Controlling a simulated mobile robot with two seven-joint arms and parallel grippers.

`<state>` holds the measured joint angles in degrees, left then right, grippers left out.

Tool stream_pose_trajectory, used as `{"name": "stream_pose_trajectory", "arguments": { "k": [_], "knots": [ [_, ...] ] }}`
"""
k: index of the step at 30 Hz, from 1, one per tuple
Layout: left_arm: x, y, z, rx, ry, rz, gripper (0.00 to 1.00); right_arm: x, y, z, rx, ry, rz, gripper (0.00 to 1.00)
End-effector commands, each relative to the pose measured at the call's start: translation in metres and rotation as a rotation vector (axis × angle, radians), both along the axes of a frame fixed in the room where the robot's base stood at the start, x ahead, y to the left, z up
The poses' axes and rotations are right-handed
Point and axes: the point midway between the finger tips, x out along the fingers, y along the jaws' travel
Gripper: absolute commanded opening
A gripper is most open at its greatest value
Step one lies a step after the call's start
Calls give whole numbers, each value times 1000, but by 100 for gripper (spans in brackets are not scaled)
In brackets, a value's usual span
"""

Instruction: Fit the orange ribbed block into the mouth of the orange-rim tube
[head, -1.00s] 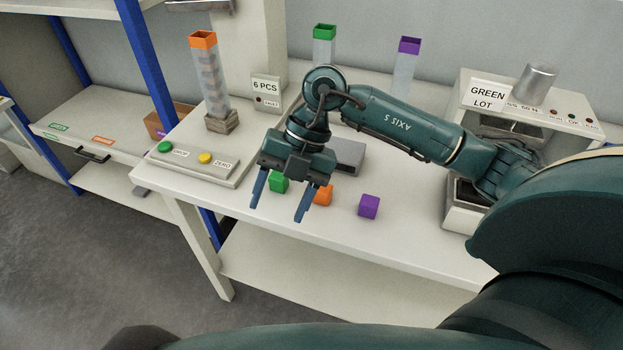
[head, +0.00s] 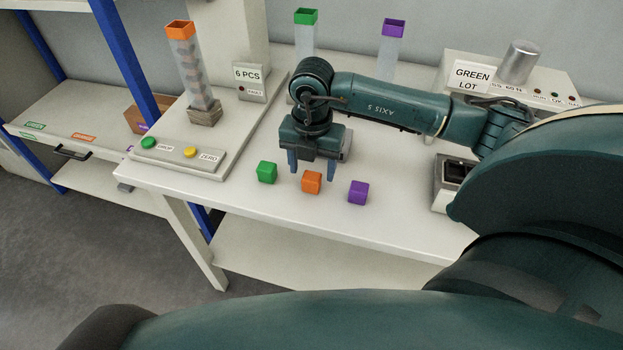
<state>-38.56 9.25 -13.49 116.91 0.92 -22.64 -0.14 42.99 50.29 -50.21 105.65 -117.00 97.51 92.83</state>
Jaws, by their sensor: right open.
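The orange block (head: 312,182) sits on the white table, between the green block (head: 267,172) and the purple block (head: 358,192). Its ribs are too small to make out. The orange-rim tube (head: 188,70) stands upright in a brown base at the back left; its square mouth faces up, and darker shapes show inside its clear wall. My right gripper (head: 311,170) points down, open and empty, with its two blue fingers at or just behind the orange block. I cannot tell its exact height over the table. My left gripper is not in view.
A green-rim tube (head: 305,40) and a purple-rim tube (head: 391,50) stand at the back. A button panel (head: 180,158) lies at the table's left, near a "6 PCS" sign (head: 248,80). A "GREEN LOT" station (head: 473,75) stands at the right. The table front is clear.

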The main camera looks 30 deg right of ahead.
Motion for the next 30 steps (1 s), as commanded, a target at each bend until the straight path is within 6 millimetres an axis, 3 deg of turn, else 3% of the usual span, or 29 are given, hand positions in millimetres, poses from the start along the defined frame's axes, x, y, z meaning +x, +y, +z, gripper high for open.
{"name": "stream_pose_trajectory", "arguments": {
  "k": [6,15,30],
  "knots": [
    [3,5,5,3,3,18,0,-1,1,-31,2,3,-1,59],
    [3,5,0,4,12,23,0,0,1,-37,2,1,1,59],
    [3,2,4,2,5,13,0,0,1,-36,2,1,0,18]
  ]
}}
